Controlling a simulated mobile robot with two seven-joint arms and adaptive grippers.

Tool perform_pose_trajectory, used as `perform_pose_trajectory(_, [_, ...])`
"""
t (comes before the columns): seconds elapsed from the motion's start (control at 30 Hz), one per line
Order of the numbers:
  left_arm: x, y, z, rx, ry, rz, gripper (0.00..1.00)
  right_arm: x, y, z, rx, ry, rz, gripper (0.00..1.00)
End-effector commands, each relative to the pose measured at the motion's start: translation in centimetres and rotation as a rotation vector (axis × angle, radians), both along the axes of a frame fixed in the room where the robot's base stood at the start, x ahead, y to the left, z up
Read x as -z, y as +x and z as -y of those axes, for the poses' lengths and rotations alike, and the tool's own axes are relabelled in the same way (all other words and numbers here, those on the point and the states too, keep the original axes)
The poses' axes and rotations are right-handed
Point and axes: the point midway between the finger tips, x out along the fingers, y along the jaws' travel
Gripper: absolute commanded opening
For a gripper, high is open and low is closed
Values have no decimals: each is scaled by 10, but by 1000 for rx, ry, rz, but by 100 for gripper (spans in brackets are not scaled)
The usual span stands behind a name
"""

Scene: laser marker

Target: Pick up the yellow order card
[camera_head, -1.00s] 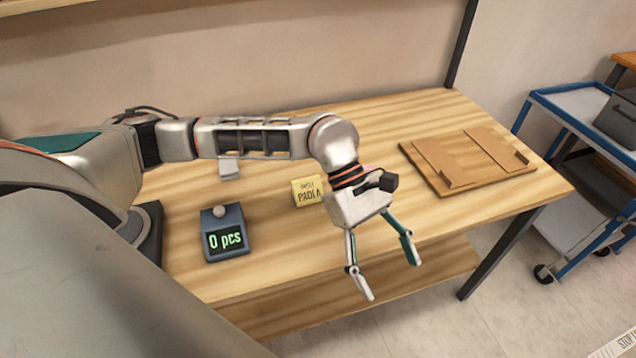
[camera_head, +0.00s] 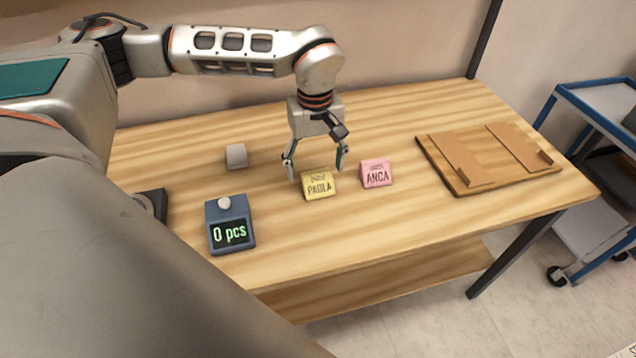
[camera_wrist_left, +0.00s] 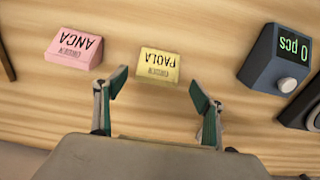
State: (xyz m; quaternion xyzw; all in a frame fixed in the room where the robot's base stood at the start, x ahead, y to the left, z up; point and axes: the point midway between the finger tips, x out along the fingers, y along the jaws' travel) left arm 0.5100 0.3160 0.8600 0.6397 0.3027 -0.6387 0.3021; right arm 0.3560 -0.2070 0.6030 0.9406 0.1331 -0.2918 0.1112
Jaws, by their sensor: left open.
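The yellow order card (camera_head: 319,187), marked PAOLA, stands on the wooden table between the blue counter box and a pink card. It also shows in the left wrist view (camera_wrist_left: 158,65), upside down, ahead of the fingertips and between their lines. My left gripper (camera_head: 315,168) is open and empty, just behind and above the yellow card in the head view. Its two open fingers also show in the left wrist view (camera_wrist_left: 158,88). I cannot tell whether a fingertip touches the card. My right gripper is not in view.
The pink card (camera_head: 376,174), marked ANCA, stands close to the right of the yellow card. The blue counter box (camera_head: 229,226) reads 0 pcs. A small grey block (camera_head: 236,156) sits behind it. A wooden board (camera_head: 437,163) lies at the right. The table's front strip is clear.

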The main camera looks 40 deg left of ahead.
Motion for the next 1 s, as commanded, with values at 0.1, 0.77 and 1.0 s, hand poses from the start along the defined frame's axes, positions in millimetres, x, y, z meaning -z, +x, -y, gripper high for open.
perform_pose_trajectory(0.1, [19, 0, 4, 0, -1, -7, 69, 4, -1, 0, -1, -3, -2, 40])
perform_pose_trajectory(0.77, [42, 1, 5, 0, -1, -1, 28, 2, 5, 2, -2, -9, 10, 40])
perform_pose_trajectory(1.0, [42, 1, 5, 0, -2, -1, 28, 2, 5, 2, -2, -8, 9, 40])
